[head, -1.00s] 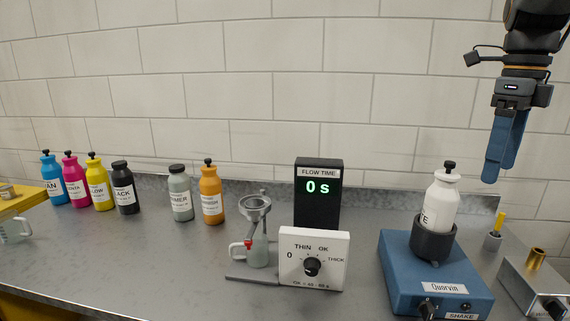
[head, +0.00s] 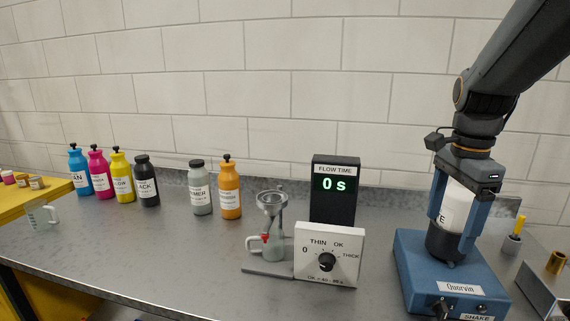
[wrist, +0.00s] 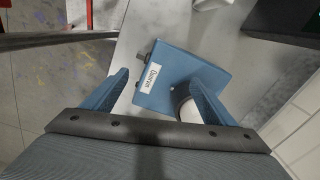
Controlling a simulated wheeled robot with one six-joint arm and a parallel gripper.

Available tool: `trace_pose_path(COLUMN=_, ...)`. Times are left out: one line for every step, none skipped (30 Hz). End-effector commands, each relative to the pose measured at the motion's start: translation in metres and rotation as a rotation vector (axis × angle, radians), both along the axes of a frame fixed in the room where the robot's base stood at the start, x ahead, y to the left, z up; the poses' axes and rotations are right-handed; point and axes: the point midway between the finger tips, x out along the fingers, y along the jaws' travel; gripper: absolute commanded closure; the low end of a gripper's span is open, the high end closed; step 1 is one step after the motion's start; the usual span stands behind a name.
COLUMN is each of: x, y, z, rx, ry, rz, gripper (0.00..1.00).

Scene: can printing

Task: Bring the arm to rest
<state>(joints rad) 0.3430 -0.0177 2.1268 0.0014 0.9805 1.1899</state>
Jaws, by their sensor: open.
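My gripper (head: 450,226) is at the right in the head view, pointing down over the blue shaker (head: 425,268). Its blue fingers are apart, one appearing on each side of the white bottle (head: 458,210) standing upright in the shaker's dark cup (head: 446,246). The bottle's top is hidden by my gripper. In the wrist view, my gripper (wrist: 158,77) is open, and the bottle (wrist: 188,110) shows close to the right finger, partly covered by it. I cannot tell whether a finger touches it. The shaker (wrist: 158,93) lies beyond the fingers.
The flow time display (head: 336,197) reads 0 s, behind a white dial box (head: 329,254). A funnel stand (head: 271,205) is left of it. Several ink bottles (head: 121,178) stand further left. A grey box (head: 548,288) is at the far right.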

Motion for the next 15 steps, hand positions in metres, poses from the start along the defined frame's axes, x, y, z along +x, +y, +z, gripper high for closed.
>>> trace_pose_path(x=-0.002, y=0.019, z=-0.021, rx=-0.004, ry=0.004, rz=0.146, gripper=0.21)
trace_pose_path(x=-0.003, y=0.028, z=-0.032, rx=-0.01, ry=0.0, rz=0.237, gripper=0.21)
trace_pose_path(x=-0.005, y=0.041, z=-0.047, rx=-0.017, ry=-0.004, rz=0.358, gripper=0.21)
trace_pose_path(x=-0.007, y=0.05, z=-0.057, rx=-0.023, ry=-0.008, rz=0.447, gripper=0.21)
trace_pose_path(x=-0.009, y=0.059, z=-0.067, rx=-0.029, ry=-0.011, rz=0.536, gripper=0.21)
trace_pose_path(x=-0.013, y=0.071, z=-0.081, rx=-0.037, ry=-0.014, rz=0.657, gripper=0.21)
trace_pose_path(x=-0.017, y=0.079, z=-0.09, rx=-0.043, ry=-0.017, rz=0.746, gripper=0.21)
trace_pose_path(x=-0.021, y=0.088, z=-0.099, rx=-0.05, ry=-0.021, rz=0.833, gripper=0.21)
trace_pose_path(x=-0.026, y=0.098, z=-0.111, rx=-0.059, ry=-0.025, rz=0.945, gripper=0.21)
trace_pose_path(x=-0.031, y=0.105, z=-0.119, rx=-0.066, ry=-0.028, rz=1.025, gripper=0.21)
trace_pose_path(x=-0.035, y=0.112, z=-0.125, rx=-0.073, ry=-0.031, rz=1.098, gripper=0.21)
trace_pose_path(x=-0.04, y=0.12, z=-0.134, rx=-0.082, ry=-0.035, rz=1.19, gripper=0.21)
trace_pose_path(x=-0.044, y=0.125, z=-0.14, rx=-0.087, ry=-0.036, rz=1.251, gripper=0.21)
trace_pose_path(x=-0.048, y=0.129, z=-0.144, rx=-0.093, ry=-0.04, rz=1.307, gripper=0.21)
trace_pose_path(x=-0.052, y=0.134, z=-0.15, rx=-0.1, ry=-0.042, rz=1.371, gripper=0.21)
